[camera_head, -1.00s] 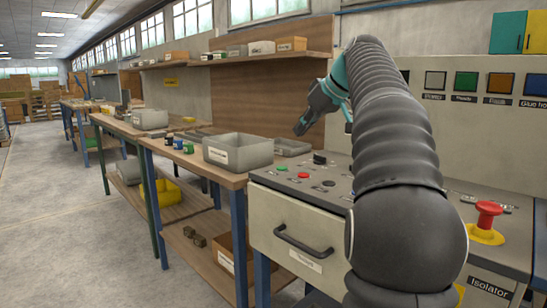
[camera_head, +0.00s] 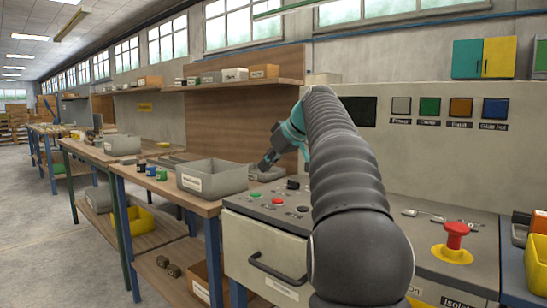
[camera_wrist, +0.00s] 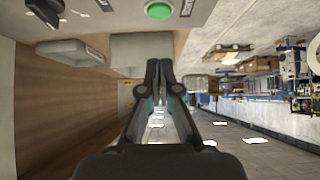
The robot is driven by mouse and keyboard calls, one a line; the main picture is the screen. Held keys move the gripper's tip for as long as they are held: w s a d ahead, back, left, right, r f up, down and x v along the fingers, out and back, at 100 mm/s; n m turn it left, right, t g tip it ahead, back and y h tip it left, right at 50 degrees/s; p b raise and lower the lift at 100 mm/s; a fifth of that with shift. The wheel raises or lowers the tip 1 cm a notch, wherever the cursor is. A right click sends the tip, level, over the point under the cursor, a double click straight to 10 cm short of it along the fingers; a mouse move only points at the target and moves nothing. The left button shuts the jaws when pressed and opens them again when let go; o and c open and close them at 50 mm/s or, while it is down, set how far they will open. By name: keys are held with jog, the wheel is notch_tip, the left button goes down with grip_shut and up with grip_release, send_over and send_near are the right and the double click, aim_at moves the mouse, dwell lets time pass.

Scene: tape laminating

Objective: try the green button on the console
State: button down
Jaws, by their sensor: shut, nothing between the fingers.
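The console (camera_head: 235,208) has a sloping grey top with a small green button (camera_head: 256,194) near its left edge and a red button (camera_head: 278,201) to its right. My gripper (camera_head: 265,165) is just above and behind the green button in the head picture, apart from it and pointing down to the left. In the wrist view the green button (camera_wrist: 159,10) shows at the top edge, partly cut off, beyond the fingertips of my gripper (camera_wrist: 160,63). The fingers are together and empty. My arm hides part of the console.
A black knob (camera_head: 293,184) stands on the console near the buttons. A red mushroom button on a yellow base (camera_head: 454,240) is right of my arm. A grey bin (camera_head: 212,177) sits on the bench left of the console. A wall panel carries a green square (camera_head: 429,106).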

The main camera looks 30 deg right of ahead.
aim_at(259, 195)
jog(key=f, duration=0.1)
jog(key=w+f, duration=0.1)
jog(key=f, duration=0.1)
jog(key=w+a+f, duration=0.1)
jog(key=f, duration=0.1)
jog(key=shift+w+b, duration=0.25)
jog(key=shift+b, duration=0.1)
jog(key=shift+f, duration=0.85)
jog(key=shift+f+b, duration=0.85)
jog(key=shift+f, duration=0.35)
notch_tip(259, 195, up, 5)
jog(key=p, duration=0.2)
jog(key=shift+p, duration=0.3)
jog(key=v, duration=1)
jog(key=shift+r, duration=0.25)
jog(key=shift+s, duration=0.1)
